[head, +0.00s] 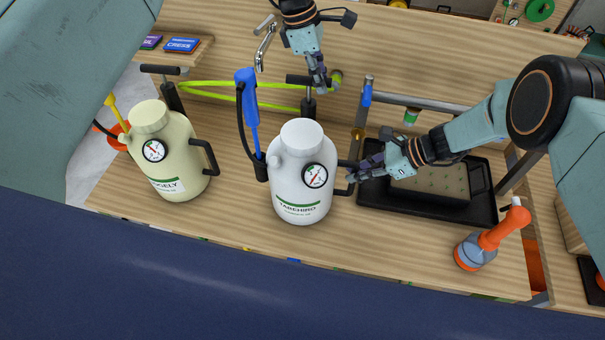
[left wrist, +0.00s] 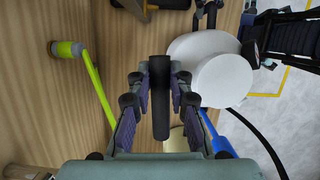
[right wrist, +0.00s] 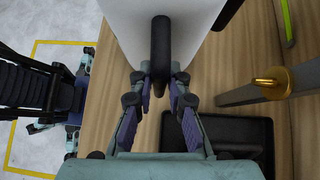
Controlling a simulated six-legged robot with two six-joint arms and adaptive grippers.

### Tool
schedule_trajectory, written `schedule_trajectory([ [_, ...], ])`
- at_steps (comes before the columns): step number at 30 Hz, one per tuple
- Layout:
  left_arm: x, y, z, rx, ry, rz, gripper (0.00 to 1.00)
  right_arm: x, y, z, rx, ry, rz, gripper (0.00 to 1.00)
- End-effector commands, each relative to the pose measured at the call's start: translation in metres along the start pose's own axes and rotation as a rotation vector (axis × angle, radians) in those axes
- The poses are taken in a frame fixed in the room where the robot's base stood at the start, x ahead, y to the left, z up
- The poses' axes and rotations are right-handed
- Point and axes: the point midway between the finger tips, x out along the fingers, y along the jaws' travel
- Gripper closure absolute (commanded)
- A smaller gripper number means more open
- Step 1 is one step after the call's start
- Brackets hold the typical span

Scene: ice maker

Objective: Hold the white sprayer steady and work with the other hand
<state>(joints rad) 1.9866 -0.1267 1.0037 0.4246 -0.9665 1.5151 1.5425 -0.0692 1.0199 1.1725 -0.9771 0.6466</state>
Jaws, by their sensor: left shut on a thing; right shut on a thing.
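The white sprayer (head: 300,190) stands upright on the bench in the head view, with a round gauge and a black side handle (head: 346,178). My right gripper (head: 362,178) is shut on that side handle. In the right wrist view the handle (right wrist: 160,55) runs between its fingers, beside the white body (right wrist: 190,18). My left gripper (head: 318,86) is shut on the sprayer's black pump handle (head: 298,79), behind the tank. In the left wrist view the pump handle (left wrist: 160,100) lies between its fingers. Its fingers partly hide the handle in the head view.
A cream sprayer (head: 175,165) stands to the left. A blue spray wand (head: 249,105) stands by the white tank. A black tray (head: 375,200) lies to the right, with an orange-topped spray bottle (head: 480,245) in front. A yellow-green hose (head: 220,85) lies behind.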

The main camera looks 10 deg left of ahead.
Motion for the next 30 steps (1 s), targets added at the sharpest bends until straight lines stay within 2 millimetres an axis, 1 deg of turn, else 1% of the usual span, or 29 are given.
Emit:
schedule_trajectory([
  [9, -0.019, 0.000, 0.006, 0.002, 0.000, 0.000, 1.00, 0.000, 0.000, -0.001, 0.001, 0.003, -0.003, 1.00],
  [23, -0.044, -0.001, 0.014, 0.002, 0.000, -0.002, 1.00, 0.000, 0.000, -0.001, 0.001, 0.004, -0.003, 1.00],
  [26, -0.043, -0.001, 0.014, 0.001, 0.000, -0.003, 1.00, 0.000, 0.000, -0.001, 0.001, 0.004, -0.003, 1.00],
  [30, -0.034, -0.001, 0.011, 0.001, 0.000, -0.004, 1.00, 0.000, 0.000, -0.001, 0.001, 0.004, -0.003, 1.00],
])
